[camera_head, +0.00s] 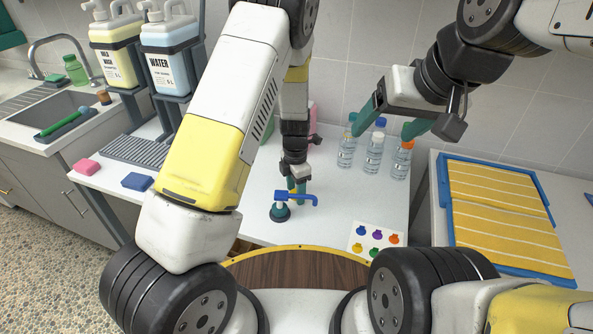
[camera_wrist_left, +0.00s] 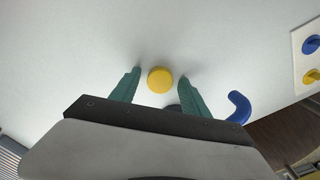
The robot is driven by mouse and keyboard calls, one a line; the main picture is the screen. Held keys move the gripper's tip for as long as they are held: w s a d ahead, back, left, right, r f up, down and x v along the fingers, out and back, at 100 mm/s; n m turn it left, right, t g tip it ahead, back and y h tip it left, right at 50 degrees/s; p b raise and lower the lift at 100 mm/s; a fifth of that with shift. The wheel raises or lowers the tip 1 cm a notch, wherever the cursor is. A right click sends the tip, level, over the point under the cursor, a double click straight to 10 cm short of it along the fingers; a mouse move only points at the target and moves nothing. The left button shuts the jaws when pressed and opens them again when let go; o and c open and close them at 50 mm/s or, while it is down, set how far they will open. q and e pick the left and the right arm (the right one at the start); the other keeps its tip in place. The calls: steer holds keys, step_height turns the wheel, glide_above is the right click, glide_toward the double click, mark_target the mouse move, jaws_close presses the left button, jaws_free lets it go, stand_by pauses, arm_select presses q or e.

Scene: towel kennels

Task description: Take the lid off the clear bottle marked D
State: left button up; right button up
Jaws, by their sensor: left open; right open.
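Several clear bottles stand in a group at the back of the white counter: one with a white cap (camera_head: 374,155), one with an orange cap (camera_head: 400,163), one at the left (camera_head: 345,155), and a blue-capped one (camera_head: 380,123) partly hidden behind. Their labels are too small to read, so I cannot tell which is D. My right gripper (camera_head: 391,124) is open above and in front of the bottles, its green fingers apart and holding nothing. My left gripper (camera_head: 295,184) points down over the counter, open. In the left wrist view, a yellow disc (camera_wrist_left: 160,80) shows between its fingers (camera_wrist_left: 157,92).
A blue-handled tool (camera_head: 305,198) and a dark round base (camera_head: 280,213) lie by my left gripper. A white card with coloured knobs (camera_head: 374,241) is at the counter's front right. A blue tray (camera_head: 444,200) with a striped yellow towel stands right. Jugs and a sink are left.

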arm_select(q)
steer(key=shift+r, duration=0.1)
step_height(320, 180, up, 20)
steer(key=s+a+m+h, duration=0.2)
steer(key=s+a+m, duration=0.1)
steer(key=m, duration=0.2)
steer(key=s+a+r+m+t, duration=0.3)
steer(key=s+a+r+m, duration=0.2)
steer(key=s+r+m, duration=0.3)
steer(key=s+a+r+m+t, duration=0.3)
steer(key=s+a+r+m, duration=0.1)
steer(key=s+r+m, duration=0.4)
steer(key=s+m, duration=0.2)
steer(key=m, duration=0.1)
steer(key=shift+s+a, duration=0.25)
steer(key=shift+a, duration=0.1)
